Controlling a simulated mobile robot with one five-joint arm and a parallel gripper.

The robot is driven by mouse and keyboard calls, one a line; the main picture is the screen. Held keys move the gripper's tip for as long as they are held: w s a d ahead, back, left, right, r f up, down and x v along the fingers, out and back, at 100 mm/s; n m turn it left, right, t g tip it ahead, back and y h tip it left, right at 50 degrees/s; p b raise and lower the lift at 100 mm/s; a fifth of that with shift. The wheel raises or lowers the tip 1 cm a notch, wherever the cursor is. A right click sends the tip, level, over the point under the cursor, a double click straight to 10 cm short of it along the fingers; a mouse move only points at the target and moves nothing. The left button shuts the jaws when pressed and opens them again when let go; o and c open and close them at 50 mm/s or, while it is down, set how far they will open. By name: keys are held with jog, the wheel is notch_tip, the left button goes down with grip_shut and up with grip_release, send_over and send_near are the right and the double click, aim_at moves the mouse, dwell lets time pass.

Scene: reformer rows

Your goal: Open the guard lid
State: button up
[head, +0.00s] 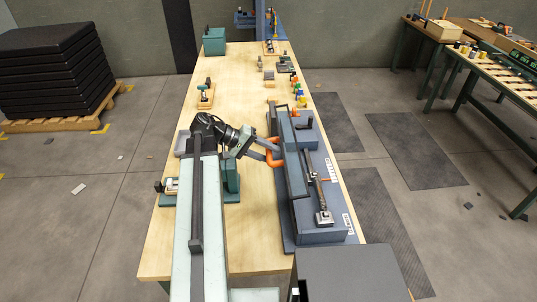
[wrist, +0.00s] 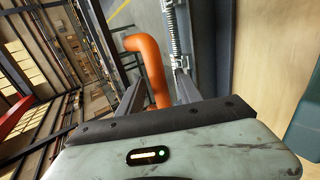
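The guard lid (head: 294,165) is a long, narrow blue-grey cover on the machine at the right side of the bench. It looks lowered. An orange handle (head: 274,158) sticks out from its left side. In the wrist view the bent orange handle (wrist: 151,65) runs down between my fingers. My gripper (head: 268,150) reaches the handle from the left. Its two fingers are apart, one on each side of the handle, and I see no firm grip. The handle's lower end is hidden behind my gripper body in the wrist view.
The machine's grey-blue base (head: 327,212) carries a metal linkage (head: 320,195). Small coloured items (head: 298,90) and a wooden-based fixture (head: 206,95) stand farther along the bench (head: 235,75). A green box (head: 214,41) is at the far end. A spring (wrist: 173,35) shows beside the handle.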

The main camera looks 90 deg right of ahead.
jog(key=shift+a, duration=0.15)
jog(key=shift+r, duration=0.1)
jog(key=shift+w+r+p, duration=0.2)
jog(key=shift+r+p, duration=0.05)
jog(key=shift+p, duration=0.1)
jog(key=p+v, duration=0.3)
jog(key=v, duration=0.4)
jog(key=shift+p, duration=0.3)
jog(key=shift+w+f, duration=0.1)
